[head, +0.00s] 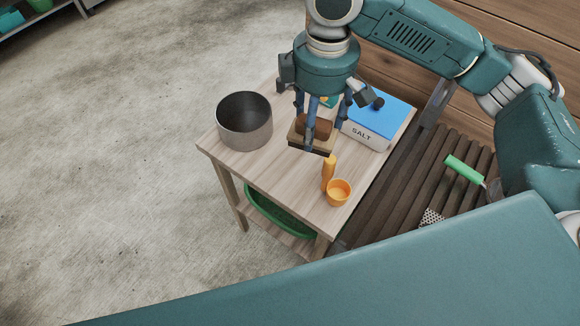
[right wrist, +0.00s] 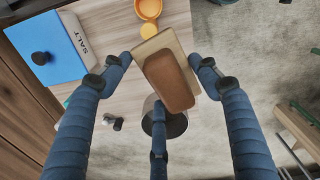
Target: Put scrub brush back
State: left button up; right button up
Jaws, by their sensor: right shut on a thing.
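The scrub brush (head: 313,127) has a brown back on a paler block with a dark underside. My right gripper (head: 318,120) points down and is shut on it, over the small wooden table (head: 270,175). In the right wrist view the brush (right wrist: 171,80) sits between the blue fingers (right wrist: 163,78) of this gripper, with the tabletop behind it. The fingers hide part of the brush, and I cannot tell how high it is above the top. My left gripper is in neither view.
A metal pot (head: 245,133) stands left of the brush. A salt box (head: 366,135) with a blue lid stands at the right. An orange scoop (head: 339,192) lies near the front corner. A green basket (head: 280,217) sits below. A slatted bench (head: 395,195) adjoins.

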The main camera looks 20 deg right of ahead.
jog(key=w+a+n+b, duration=0.1)
jog(key=w+a+n, duration=0.2)
jog(key=w+n, duration=0.8)
pick_arm(q)
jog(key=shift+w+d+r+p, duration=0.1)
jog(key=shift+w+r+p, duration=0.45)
jog(key=shift+p, duration=0.65)
pick_arm(e)
jog(key=shift+s+d+f+n, duration=0.1)
jog(key=shift+s+f+n, duration=0.55)
jog(key=shift+f, duration=2.65)
jog(key=shift+s+d+f+n, duration=0.1)
jog(key=shift+s+f+n, duration=0.55)
jog(key=shift+f, duration=2.65)
jog(key=shift+s+d+f+n, duration=0.1)
jog(key=shift+s+f+n, duration=0.55)
jog(key=shift+f, duration=2.65)
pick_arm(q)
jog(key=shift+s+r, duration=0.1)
pick_arm(e)
jog(key=shift+a, duration=0.1)
jog(key=o, duration=0.7)
jog(key=shift+f, duration=0.15)
jog(key=o, duration=0.4)
